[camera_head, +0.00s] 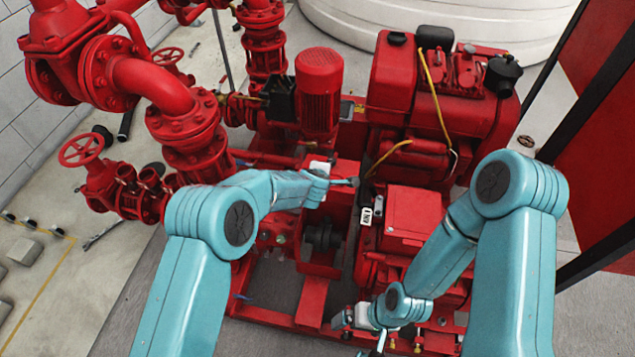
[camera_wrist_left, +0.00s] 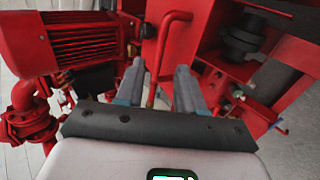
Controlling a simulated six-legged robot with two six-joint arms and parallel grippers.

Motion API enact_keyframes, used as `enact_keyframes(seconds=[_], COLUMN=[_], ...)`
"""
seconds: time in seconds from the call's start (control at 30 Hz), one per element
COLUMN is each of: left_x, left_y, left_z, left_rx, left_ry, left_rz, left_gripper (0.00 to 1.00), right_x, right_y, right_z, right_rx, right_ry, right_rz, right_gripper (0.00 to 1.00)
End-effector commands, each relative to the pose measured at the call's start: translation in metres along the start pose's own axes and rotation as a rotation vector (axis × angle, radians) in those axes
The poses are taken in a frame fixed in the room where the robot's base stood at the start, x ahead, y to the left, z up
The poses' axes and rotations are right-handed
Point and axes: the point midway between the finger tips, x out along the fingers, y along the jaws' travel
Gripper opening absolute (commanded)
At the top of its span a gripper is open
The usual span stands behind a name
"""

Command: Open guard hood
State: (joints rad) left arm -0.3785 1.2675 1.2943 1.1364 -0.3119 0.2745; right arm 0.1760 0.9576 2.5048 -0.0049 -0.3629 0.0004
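A red panel, which looks like the guard hood (camera_head: 343,196), stands beside the black coupling (camera_head: 322,237) in the middle of the pumpset; how far the hood is open is hard to tell. In the left wrist view a bent red handle (camera_wrist_left: 163,45) runs in front of a red panel, with the black coupling (camera_wrist_left: 243,38) exposed to its right. My left gripper (camera_wrist_left: 158,72) is open, and the handle's lower part shows between its fingers; contact is not clear. In the head view this gripper (camera_head: 346,182) is above the coupling. My right gripper (camera_head: 358,318) is low at the front, its fingers unclear.
A red motor (camera_head: 319,92) stands behind my left gripper, and a large red engine (camera_head: 440,100) is at the back right. Red pipes and valves (camera_head: 150,85) crowd the left. A red box (camera_head: 412,212) lies between my arms.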

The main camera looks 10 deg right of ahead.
Motion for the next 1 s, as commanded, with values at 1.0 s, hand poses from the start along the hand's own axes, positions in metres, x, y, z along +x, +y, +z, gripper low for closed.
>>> enact_keyframes(seconds=[1.0], left_x=[-0.104], left_y=[0.000], left_z=[0.000], left_rx=[-0.002], left_ry=[0.001], left_rz=[0.000], left_gripper=[0.38], right_x=[0.018], right_y=[0.006], right_z=[0.000], right_rx=[0.000], right_ry=[0.000], right_rz=[0.000], right_gripper=[1.00])
